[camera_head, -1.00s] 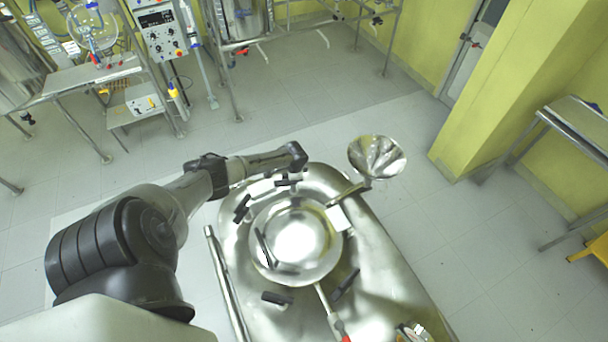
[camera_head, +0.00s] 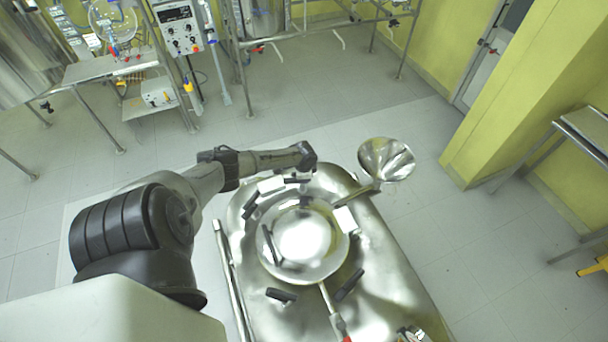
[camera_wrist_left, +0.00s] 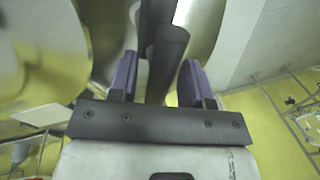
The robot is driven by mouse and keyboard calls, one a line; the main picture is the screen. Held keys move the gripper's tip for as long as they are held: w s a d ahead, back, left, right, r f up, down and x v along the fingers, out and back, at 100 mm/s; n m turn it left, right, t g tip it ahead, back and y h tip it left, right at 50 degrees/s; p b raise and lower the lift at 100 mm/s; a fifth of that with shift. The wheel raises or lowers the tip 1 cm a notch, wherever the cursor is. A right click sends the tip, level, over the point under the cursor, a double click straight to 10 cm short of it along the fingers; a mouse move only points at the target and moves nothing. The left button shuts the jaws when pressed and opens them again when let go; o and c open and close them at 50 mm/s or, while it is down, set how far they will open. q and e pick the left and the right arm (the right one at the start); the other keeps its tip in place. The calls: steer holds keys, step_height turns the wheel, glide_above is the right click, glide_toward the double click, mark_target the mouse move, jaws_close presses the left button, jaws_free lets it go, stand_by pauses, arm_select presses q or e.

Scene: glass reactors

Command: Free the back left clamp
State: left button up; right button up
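The steel reactor lid (camera_head: 303,238) sits on the vessel, with several black-handled clamps around its rim. At its back left edge are black clamp handles (camera_head: 251,204). My left arm reaches over the back edge, its wrist (camera_head: 306,155) just behind the lid; its fingers are not clear in the head view. In the left wrist view my left gripper (camera_wrist_left: 158,78) is open, its purple fingers on either side of a black clamp handle (camera_wrist_left: 168,52). The handle is nearer the right finger; I cannot tell whether they touch. My right gripper is not in view.
A steel funnel (camera_head: 386,158) stands at the vessel's back right. A red-tipped rod (camera_head: 331,308) lies at the front. A long steel rail (camera_head: 228,270) runs along the left side. A steel table (camera_head: 585,130) stands at right; the floor around the vessel is clear.

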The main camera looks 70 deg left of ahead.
arm_select(q)
steer(key=shift+r, duration=0.1)
steer(key=shift+d+r, duration=0.15)
steer(key=shift+r, duration=0.35)
steer(key=shift+s+d+r+p, duration=0.15)
steer(key=shift+d+r+p, duration=0.2)
steer(key=shift+r, duration=1.75)
steer(key=shift+s+d+r+p, duration=0.1)
steer(key=shift+d+r, duration=0.35)
steer(key=shift+r, duration=1.6)
steer(key=shift+s+d+r+p, duration=0.15)
steer(key=shift+d+r+p, duration=0.2)
steer(key=shift+r, duration=1.75)
